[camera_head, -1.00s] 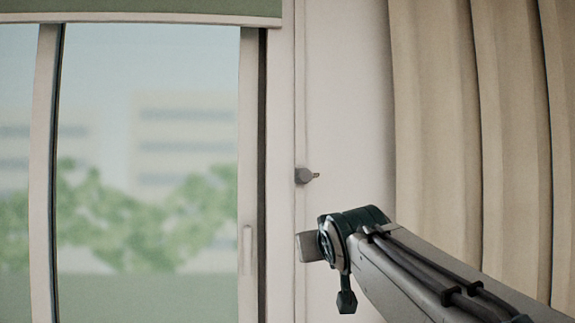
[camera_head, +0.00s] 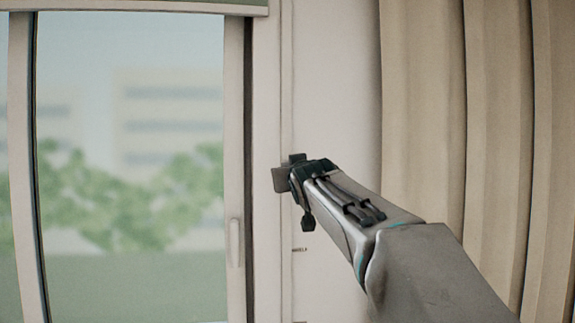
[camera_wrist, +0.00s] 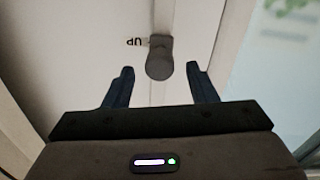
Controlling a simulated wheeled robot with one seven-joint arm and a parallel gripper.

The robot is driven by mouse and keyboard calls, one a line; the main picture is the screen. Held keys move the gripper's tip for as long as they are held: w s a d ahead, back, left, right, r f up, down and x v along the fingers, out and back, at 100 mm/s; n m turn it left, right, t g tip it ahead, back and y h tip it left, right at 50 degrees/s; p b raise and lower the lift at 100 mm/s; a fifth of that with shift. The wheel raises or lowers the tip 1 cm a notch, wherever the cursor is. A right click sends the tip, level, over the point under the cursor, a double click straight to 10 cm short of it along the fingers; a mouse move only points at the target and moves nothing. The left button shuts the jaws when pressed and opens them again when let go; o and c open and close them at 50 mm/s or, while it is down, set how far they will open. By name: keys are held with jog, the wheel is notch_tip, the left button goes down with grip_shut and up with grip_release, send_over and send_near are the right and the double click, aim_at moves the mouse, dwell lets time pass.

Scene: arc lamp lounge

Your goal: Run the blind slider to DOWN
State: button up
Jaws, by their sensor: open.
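The slider knob (camera_wrist: 158,64), grey and rounded, sits on a pale wall strip by a small "UP" label (camera_wrist: 134,42), which appears upside down in the wrist view. A thin dark line runs along the strip from the knob. My gripper (camera_wrist: 160,71) is open, with one dark finger on each side of the knob and visible gaps between. I cannot tell how deep the fingers reach around it. In the head view my gripper (camera_head: 281,179) is at the wall strip and mostly hides the knob. A small dark label (camera_head: 300,250) shows lower on the strip; it is too small to read surely.
The green blind (camera_head: 130,4) shows only at the top edge of the window. The window (camera_head: 130,150) with its pale frame and handle (camera_head: 235,242) is on the left. Beige curtains (camera_head: 425,120) hang on the right.

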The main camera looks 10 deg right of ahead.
jog(key=shift+w+p, duration=0.4)
jog(key=shift+w, duration=1.25)
grip_shut()
jog(key=shift+f, duration=0.15)
